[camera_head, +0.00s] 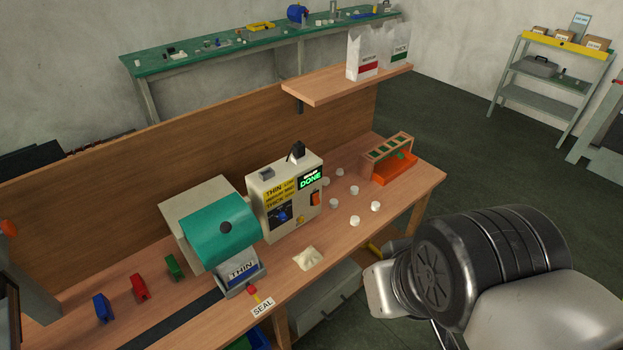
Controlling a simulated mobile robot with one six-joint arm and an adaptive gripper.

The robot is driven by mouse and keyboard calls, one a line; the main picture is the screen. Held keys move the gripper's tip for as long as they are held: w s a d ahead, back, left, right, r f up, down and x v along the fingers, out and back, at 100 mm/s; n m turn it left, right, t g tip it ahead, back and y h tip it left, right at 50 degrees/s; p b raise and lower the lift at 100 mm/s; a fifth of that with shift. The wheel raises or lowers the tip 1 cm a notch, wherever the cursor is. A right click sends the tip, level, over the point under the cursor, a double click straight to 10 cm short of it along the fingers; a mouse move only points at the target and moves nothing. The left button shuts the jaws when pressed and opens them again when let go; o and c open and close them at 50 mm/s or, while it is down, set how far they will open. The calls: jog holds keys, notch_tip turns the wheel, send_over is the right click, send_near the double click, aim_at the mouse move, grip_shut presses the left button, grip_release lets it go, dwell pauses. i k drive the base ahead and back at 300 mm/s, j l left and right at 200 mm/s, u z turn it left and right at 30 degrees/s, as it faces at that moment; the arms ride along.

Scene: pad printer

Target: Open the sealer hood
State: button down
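The sealer (191,206) is a pale box on the wooden bench, left of the middle. A plate marked THIN (241,270) shows below the hood's front edge, with a red-topped piece and a SEAL label (262,307) in front. I cannot tell how far the hood is raised. My arm fills the lower right, clear of the sealer. I cannot make out my gripper's fingers.
A control box with a lit DONE display (311,180) stands right of the sealer. Several white caps and an orange rack (393,170) lie further right. Green, red and blue blocks (138,288) stand to the left. A shelf with two bags (364,55) overhangs the bench's back.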

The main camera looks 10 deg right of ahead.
aim_at(223, 228)
jog(key=i+j+u, duration=0.4)
jog(key=i+j, duration=0.35)
jog(key=i, duration=0.05)
